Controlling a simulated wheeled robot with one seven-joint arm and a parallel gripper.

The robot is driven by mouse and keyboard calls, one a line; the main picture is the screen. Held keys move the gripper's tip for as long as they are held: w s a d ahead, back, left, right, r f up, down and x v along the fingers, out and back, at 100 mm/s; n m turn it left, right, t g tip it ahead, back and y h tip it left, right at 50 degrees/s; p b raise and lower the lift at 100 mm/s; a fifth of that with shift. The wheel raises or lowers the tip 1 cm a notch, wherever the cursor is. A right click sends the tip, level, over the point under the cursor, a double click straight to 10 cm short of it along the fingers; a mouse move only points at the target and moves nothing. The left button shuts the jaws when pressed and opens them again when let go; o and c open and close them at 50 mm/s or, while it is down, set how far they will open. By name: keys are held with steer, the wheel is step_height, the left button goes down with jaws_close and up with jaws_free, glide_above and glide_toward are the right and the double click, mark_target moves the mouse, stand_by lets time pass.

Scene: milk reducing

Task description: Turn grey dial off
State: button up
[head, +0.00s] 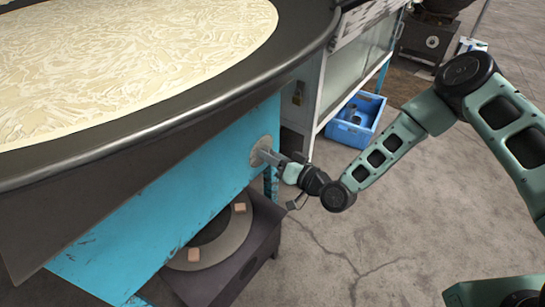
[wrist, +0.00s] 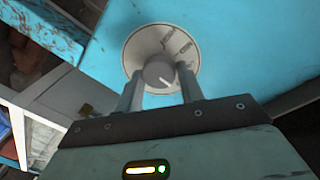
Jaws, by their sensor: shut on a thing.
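The grey dial (wrist: 159,73) sits at the centre of a round, light plate (wrist: 137,45) with dark markings, on a blue panel (wrist: 240,40). My gripper (wrist: 160,82) has one finger on each side of the dial and is shut on it. In the head view my gripper (head: 272,157) reaches the round plate (head: 262,150) on the blue panel (head: 215,160); the dial itself is hidden behind the fingers there. The markings are too small to read, so the dial's setting cannot be told.
A large dark pan (head: 190,112) with pale, flaky contents overhangs the blue panel. Below it stands a dark burner (head: 245,262) with a ring. A blue crate (head: 355,122) sits by a metal cabinet (head: 350,70). The concrete floor at right is mostly clear.

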steer(key=shift+f, duration=0.1)
stand_by(0.3)
steer(key=o, duration=1)
steer(key=shift+d, duration=0.1)
steer(key=p+v, duration=0.1)
steer(key=v, duration=1.6)
steer(key=shift+s, duration=0.1)
